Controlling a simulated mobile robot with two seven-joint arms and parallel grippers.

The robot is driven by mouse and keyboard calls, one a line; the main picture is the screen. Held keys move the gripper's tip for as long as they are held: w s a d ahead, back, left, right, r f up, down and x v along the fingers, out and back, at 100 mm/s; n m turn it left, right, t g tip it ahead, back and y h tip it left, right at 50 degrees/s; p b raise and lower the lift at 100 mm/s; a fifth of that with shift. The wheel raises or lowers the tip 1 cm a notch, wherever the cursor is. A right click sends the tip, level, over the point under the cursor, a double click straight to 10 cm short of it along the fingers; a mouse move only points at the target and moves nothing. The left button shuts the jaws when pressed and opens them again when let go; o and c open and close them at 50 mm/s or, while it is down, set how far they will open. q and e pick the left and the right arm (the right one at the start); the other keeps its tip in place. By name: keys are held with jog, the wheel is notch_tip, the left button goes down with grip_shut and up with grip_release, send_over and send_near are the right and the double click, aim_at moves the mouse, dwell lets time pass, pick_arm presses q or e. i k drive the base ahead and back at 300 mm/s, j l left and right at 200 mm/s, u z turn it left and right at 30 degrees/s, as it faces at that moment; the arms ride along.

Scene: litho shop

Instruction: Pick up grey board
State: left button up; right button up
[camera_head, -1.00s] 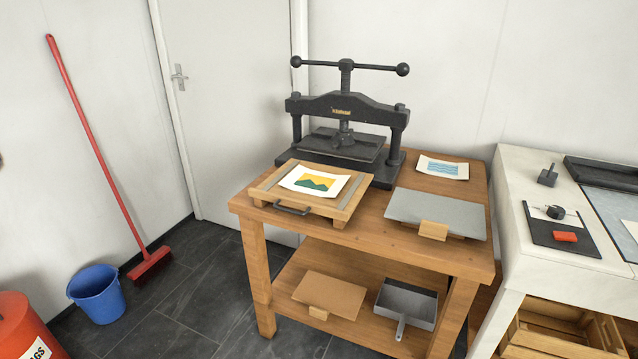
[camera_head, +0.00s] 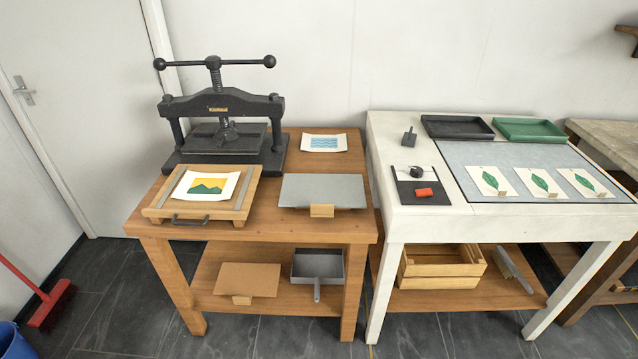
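The grey board (camera_head: 322,189) lies flat on the right part of the wooden table's top (camera_head: 262,226). A small wooden block (camera_head: 322,211) sits at its front edge, like a handle. Neither of my grippers shows in the head view.
A black press (camera_head: 222,125) stands behind a wooden tray (camera_head: 159,206) with a mountain print (camera_head: 206,186). A wave print (camera_head: 324,143) lies behind the board. A brown board (camera_head: 247,280) and a grey dustpan (camera_head: 318,267) are on the lower shelf. A white bench (camera_head: 400,220) adjoins right; dark floor lies in front.

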aim_at(322, 193)
jog(key=i+l+u, duration=0.45)
jog(key=u, duration=0.3)
jog(key=i+l+u, duration=0.1)
jog(key=l+u, duration=0.25)
